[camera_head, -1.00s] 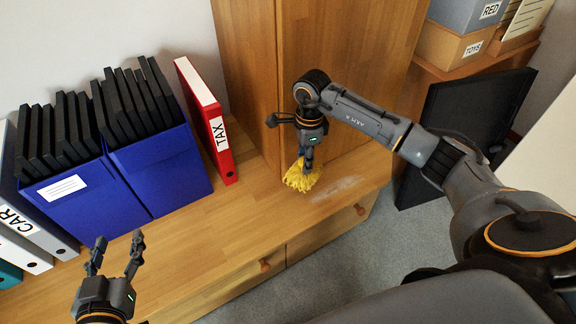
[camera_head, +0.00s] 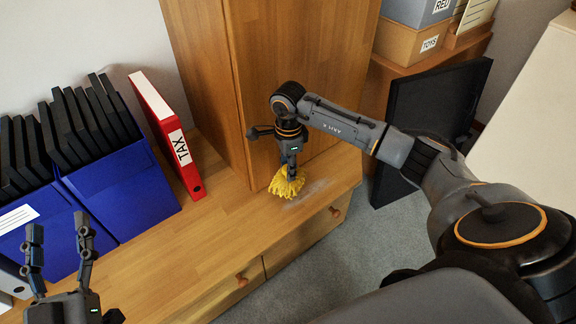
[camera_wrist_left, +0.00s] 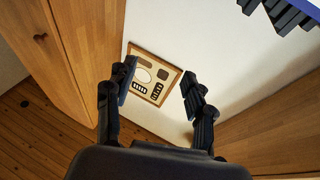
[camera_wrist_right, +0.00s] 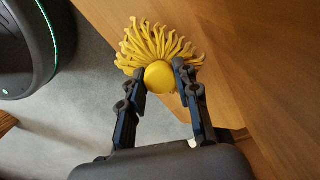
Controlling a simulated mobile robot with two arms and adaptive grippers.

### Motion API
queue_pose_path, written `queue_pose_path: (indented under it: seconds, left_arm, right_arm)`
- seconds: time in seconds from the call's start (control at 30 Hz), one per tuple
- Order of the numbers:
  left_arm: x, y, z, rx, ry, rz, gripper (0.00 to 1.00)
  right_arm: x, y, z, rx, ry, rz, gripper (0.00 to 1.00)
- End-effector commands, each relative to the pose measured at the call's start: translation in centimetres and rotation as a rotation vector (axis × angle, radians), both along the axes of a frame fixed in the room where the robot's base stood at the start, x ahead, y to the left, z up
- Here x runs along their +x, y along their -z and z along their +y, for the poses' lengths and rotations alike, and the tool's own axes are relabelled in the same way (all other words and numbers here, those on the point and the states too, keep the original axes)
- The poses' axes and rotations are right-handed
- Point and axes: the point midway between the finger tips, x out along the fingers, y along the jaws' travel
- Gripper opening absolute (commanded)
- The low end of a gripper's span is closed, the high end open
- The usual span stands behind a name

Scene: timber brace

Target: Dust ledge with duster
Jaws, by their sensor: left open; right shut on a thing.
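The duster (camera_head: 285,184) has a shaggy yellow head and is low against the wooden ledge (camera_head: 220,232). A pale dusty patch (camera_head: 309,192) lies on the ledge just right of the head. My right gripper (camera_head: 290,167) is shut on the duster from above. In the right wrist view the duster (camera_wrist_right: 160,50) sits between the fingertips of the right gripper (camera_wrist_right: 161,80), its yellow strands spread over the ledge edge. My left gripper (camera_head: 58,235) is open and empty at the lower left; it also shows open in the left wrist view (camera_wrist_left: 157,70).
A red TAX binder (camera_head: 170,137) and blue boxes of black cases (camera_head: 120,190) stand on the ledge at left. A tall wooden cabinet (camera_head: 300,60) rises behind the duster. A black panel (camera_head: 430,115) leans at right. Drawers with knobs (camera_head: 242,281) front the ledge.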

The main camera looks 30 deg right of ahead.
Motion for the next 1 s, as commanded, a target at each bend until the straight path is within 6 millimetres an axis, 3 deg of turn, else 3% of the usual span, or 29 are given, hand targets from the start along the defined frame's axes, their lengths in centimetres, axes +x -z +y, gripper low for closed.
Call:
queue_pose_path:
  seconds: [0.43, 1.0]
  left_arm:
    - [-2.7, -5.0, 0.0, -0.089, 0.018, -0.317, 0.54]
    - [-3.3, -5.9, 0.0, -0.105, 0.020, -0.371, 0.54]
  right_arm:
    - [0.0, 2.0, 0.0, 0.001, -0.001, 0.001, 0.06]
    - [0.0, 2.0, 0.2, 0.001, -0.011, 0.000, 0.06]
